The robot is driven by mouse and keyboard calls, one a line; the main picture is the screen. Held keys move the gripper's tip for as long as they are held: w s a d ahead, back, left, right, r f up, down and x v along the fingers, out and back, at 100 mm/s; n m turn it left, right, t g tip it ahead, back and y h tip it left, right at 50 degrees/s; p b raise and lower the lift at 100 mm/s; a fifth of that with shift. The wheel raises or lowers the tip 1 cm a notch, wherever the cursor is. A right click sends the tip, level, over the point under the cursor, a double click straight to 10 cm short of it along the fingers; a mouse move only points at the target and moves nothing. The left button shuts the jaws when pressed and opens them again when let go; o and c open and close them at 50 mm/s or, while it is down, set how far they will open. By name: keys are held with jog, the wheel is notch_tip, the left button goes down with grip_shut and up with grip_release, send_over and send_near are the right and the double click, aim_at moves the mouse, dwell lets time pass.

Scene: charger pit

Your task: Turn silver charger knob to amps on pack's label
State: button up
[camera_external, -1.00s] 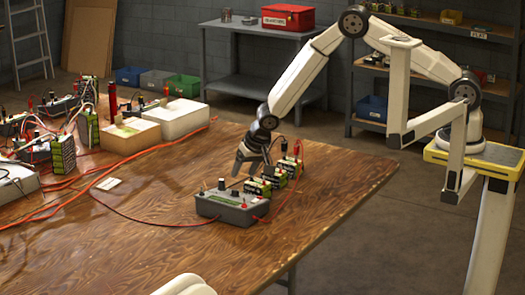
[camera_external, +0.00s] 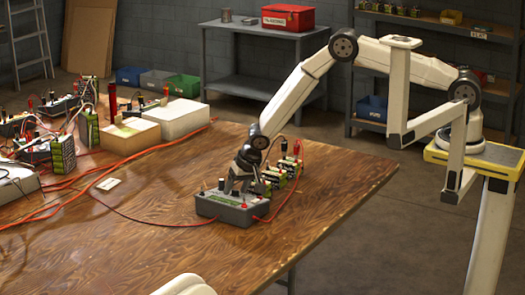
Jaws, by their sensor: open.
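A grey charger box (camera_external: 226,212) with a green display strip on its front stands near the table's right front edge. Its top carries several small knobs and posts; the silver knob cannot be told apart at this size. My gripper (camera_external: 236,190) is open, pointing down at the charger's top, close over or around a knob; contact cannot be told. Green-and-black battery packs (camera_external: 275,178) stand right behind the charger. Their labels are too small to read.
Red and black leads run from the charger across the wooden table (camera_external: 150,250). Cardboard and white boxes (camera_external: 130,140), more chargers and packs (camera_external: 63,155) crowd the left side. A small white card (camera_external: 108,184) lies mid-table.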

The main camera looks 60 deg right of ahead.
grip_shut()
jog(key=shift+n+y, duration=0.4)
jog(key=shift+n, duration=0.3)
dwell(0.3)
grip_release()
jog(key=shift+r, duration=0.15)
jog(key=shift+v, duration=3.8)
